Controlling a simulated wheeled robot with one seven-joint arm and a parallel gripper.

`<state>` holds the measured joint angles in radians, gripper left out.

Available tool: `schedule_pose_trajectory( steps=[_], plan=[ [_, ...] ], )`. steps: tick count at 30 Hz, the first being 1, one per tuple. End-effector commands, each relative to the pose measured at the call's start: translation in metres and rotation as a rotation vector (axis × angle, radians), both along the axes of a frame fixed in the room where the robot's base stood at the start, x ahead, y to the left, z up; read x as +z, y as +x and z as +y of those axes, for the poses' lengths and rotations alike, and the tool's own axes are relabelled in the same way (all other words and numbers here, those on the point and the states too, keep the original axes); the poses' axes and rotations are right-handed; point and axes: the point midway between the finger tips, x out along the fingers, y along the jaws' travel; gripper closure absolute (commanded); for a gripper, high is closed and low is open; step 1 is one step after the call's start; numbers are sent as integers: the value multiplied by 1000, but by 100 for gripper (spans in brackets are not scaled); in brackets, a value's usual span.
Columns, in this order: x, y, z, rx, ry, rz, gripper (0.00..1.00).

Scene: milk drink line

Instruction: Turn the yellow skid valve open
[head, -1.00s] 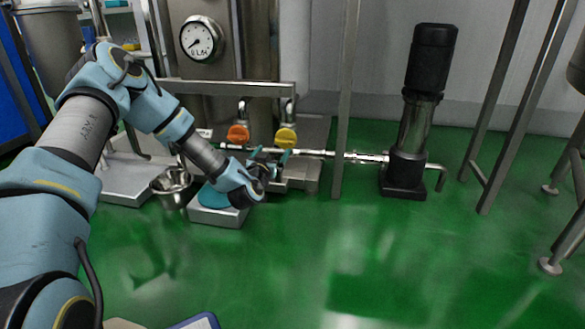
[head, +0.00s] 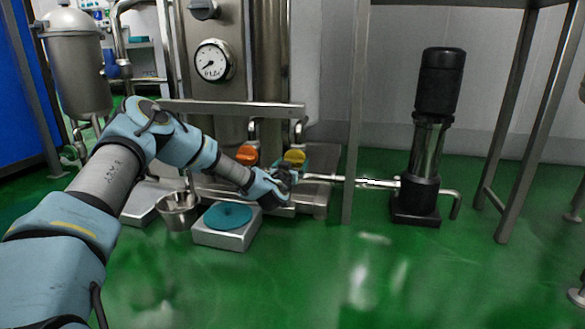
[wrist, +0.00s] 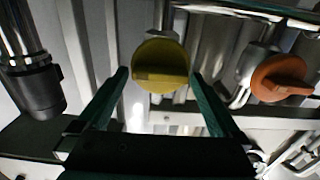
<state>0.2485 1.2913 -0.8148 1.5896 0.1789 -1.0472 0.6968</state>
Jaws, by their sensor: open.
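The yellow skid valve (head: 294,157) is a round yellow knob with a raised bar grip, low on the steel skid. In the wrist view the yellow valve (wrist: 160,66) sits between the two green fingers of my gripper (wrist: 158,85), with its bar lying roughly across the picture. The fingers stand apart on either side of it, with a visible gap at each side. In the head view my gripper (head: 286,176) is at the valve, just below it, and its fingers are mostly hidden by the wrist.
An orange valve (head: 247,154) is close to the left of the yellow one; it also shows in the wrist view (wrist: 281,79). A steel rail (head: 230,108) runs above both. A scale with a teal disc (head: 228,216) and a steel bowl (head: 178,209) stand below. A black pump (head: 428,140) is right.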

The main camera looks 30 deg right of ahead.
Motion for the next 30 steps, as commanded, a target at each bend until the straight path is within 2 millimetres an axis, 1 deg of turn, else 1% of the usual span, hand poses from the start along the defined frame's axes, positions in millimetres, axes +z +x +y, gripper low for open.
schedule_pose_trajectory(
  steps=[8,25,30],
  plan=[
    [1,1,-1,0,0,0,0],
    [0,1,-1,0,0,0,63],
    [1,1,-1,0,-7,6,63]
  ],
)
